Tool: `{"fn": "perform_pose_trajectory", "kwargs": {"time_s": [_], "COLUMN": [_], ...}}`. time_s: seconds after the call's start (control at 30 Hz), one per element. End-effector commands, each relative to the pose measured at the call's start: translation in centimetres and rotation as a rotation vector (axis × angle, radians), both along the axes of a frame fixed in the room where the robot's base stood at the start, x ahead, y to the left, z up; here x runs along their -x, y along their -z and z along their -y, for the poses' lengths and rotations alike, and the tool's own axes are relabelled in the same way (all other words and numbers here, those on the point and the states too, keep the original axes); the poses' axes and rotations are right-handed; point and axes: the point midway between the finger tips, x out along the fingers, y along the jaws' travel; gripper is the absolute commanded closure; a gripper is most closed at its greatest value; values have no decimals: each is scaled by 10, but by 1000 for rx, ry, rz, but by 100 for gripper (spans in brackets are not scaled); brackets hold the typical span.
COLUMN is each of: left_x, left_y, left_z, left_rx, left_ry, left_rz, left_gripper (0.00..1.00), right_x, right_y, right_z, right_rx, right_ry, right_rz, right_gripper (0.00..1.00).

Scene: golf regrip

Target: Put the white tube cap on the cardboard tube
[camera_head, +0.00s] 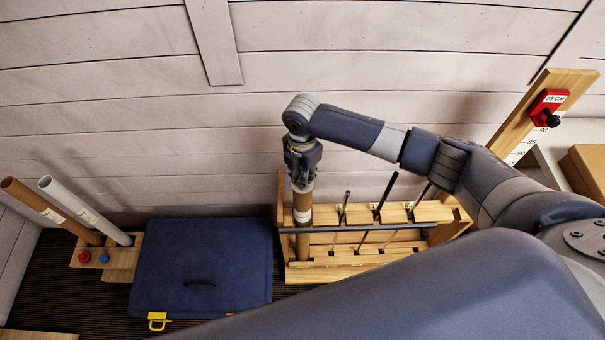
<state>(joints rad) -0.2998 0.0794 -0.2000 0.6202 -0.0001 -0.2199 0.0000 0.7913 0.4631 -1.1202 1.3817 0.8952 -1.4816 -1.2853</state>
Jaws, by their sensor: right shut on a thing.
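A brown cardboard tube (303,237) with a pale label stands upright in the left end of the wooden rack. My right gripper (302,186) comes down on its top end from above and is shut there; brown tube shows right below the fingers. The fingers hide the tube's top. I cannot make out the white tube cap; whether one sits between the fingers cannot be told. My left gripper is not in view.
The rack (335,272) also holds several thin dark shafts. A blue case (205,262) lies left of it. Farther left, a brown tube (40,204) and a white tube (75,204) lean in a wooden holder (120,268). A plank wall closes the back.

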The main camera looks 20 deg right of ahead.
Motion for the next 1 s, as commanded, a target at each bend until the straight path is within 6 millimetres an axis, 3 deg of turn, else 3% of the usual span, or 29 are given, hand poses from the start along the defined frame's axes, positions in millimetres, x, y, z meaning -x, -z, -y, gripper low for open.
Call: {"fn": "perform_pose_trajectory", "kwargs": {"time_s": [0.37, 0.4, 0.47, 0.83, 1.0], "left_x": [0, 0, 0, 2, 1], "left_y": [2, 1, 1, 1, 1], "left_z": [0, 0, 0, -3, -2], "left_rx": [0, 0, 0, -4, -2], "left_ry": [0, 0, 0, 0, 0], "left_rz": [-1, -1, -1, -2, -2], "left_gripper": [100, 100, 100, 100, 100], "right_x": [0, 0, 0, 0, -1], "right_y": [6, 6, 5, 3, -16], "right_z": [0, 0, 0, 0, 0], "right_rx": [0, 0, 0, 0, -1], "right_ry": [-1, -1, -1, 0, 0], "right_rz": [0, 1, 1, 1, 3], "right_gripper": [95, 74, 61, 60, 60]}}
